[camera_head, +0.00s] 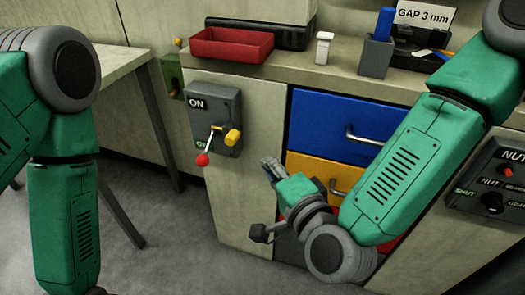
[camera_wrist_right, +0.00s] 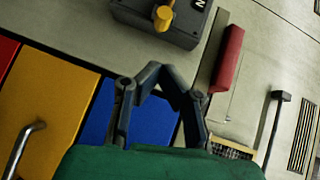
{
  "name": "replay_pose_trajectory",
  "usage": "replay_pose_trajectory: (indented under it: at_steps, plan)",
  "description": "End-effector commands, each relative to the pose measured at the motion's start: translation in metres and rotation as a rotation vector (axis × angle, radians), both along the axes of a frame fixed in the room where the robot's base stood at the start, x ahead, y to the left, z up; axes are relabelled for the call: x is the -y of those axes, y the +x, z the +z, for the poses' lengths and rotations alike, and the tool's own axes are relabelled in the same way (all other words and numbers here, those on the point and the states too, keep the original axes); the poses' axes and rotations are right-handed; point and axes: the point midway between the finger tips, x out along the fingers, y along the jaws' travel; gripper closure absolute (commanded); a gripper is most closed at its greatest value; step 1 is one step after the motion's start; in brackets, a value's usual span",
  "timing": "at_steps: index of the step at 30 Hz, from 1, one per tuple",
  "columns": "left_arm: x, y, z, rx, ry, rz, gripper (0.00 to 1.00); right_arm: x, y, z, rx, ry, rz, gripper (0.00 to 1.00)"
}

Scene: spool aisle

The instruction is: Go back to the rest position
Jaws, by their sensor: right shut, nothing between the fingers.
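My right gripper (camera_head: 270,168) hangs in front of the cabinet, to the right of and a little below the switch box. In the right wrist view its fingers (camera_wrist_right: 168,75) are shut with nothing between them, and they appear apart from the furniture. My left arm (camera_head: 62,185) hangs down at the left edge of the head view. Its gripper is out of the picture.
A grey switch box (camera_head: 215,105) marked ON carries a red-tipped lever (camera_head: 203,158) and a yellow knob (camera_head: 233,137). Blue (camera_head: 325,125) and yellow (camera_head: 315,168) drawers are close to my right arm. A red tray (camera_head: 230,46) sits on the counter. A table stands left.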

Motion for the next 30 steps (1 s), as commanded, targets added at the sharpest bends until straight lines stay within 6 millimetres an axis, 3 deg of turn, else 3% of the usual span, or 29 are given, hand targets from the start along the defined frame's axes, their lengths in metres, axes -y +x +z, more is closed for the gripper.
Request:
replay_pose_trajectory:
  at_steps: [6, 17, 22, 26, 30]
  plan:
    - [0.001, 0.000, 0.002, 0.000, -0.001, -0.002, 0.60, 0.012, -0.009, 0.002, 0.000, 0.007, -0.004, 1.00]
    - [0.001, 0.000, 0.002, 0.000, -0.001, -0.002, 0.60, 0.003, -0.009, 0.001, 0.000, -0.004, -0.002, 1.00]
    - [0.000, 0.000, 0.003, 0.000, -0.001, -0.001, 0.60, 0.007, -0.011, -0.006, -0.013, -0.030, 0.007, 1.00]
    - [0.000, 0.000, 0.008, 0.000, -0.001, -0.001, 0.60, 0.026, -0.027, -0.047, -0.088, -0.201, 0.070, 1.00]
    - [0.000, 0.000, 0.018, 0.000, -0.001, -0.002, 0.60, 0.074, -0.068, -0.122, -0.249, -0.531, 0.217, 1.00]
